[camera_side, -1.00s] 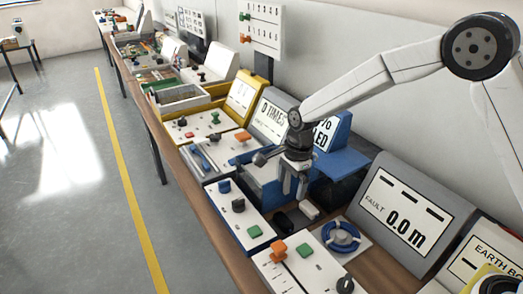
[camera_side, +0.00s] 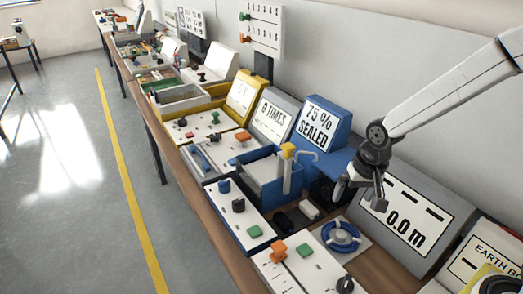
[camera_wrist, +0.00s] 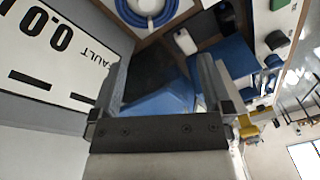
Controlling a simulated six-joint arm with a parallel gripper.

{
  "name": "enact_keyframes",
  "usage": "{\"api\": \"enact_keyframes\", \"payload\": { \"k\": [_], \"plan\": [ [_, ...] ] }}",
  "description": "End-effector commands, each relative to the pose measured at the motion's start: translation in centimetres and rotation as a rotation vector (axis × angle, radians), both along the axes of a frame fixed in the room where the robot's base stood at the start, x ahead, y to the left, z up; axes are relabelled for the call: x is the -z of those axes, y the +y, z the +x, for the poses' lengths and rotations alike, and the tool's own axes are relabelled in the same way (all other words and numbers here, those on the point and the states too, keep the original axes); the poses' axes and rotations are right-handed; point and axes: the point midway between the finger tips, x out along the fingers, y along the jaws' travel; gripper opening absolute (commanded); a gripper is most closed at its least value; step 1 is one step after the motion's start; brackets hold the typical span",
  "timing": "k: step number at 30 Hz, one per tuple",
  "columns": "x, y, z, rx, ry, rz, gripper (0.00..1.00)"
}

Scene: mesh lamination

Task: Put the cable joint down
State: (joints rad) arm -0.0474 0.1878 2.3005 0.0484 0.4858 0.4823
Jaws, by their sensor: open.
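My gripper (camera_side: 360,197) is open and empty, raised in front of the grey display at the right of the side view. Its two fingers stand apart in the wrist view (camera_wrist: 158,68), with nothing between them. A small white block (camera_side: 309,209) lies on the bench left of my gripper, beside a black piece (camera_side: 284,221). I cannot tell for sure whether the white block is the cable joint. The white block also shows in the wrist view (camera_wrist: 185,41), beyond the fingers and clear of them.
A blue tray (camera_side: 262,188) with a yellow-topped upright (camera_side: 288,151) stands behind the white block. The blue display (camera_side: 318,127) reads 75 % sealed. A blue coil (camera_side: 341,236) lies in front on a white plate. The grey fault display (camera_side: 408,218) stands close to my gripper.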

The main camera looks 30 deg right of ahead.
Motion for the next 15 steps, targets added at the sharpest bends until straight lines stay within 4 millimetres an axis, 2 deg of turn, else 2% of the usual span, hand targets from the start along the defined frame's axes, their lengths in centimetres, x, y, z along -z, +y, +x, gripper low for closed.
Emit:
{"api": "enact_keyframes", "payload": {
  "k": [3, 7, 11, 15],
  "plan": [
    [-0.1, -0.9, -2.6, -0.169, -0.029, -0.043, 1.00],
    [0.1, -1.6, -4.8, -0.321, -0.052, -0.084, 1.00],
    [0.2, -1.9, -6.1, -0.420, -0.066, -0.112, 1.00],
    [0.3, -2.1, -6.6, -0.462, -0.071, -0.124, 1.00]
  ]
}}
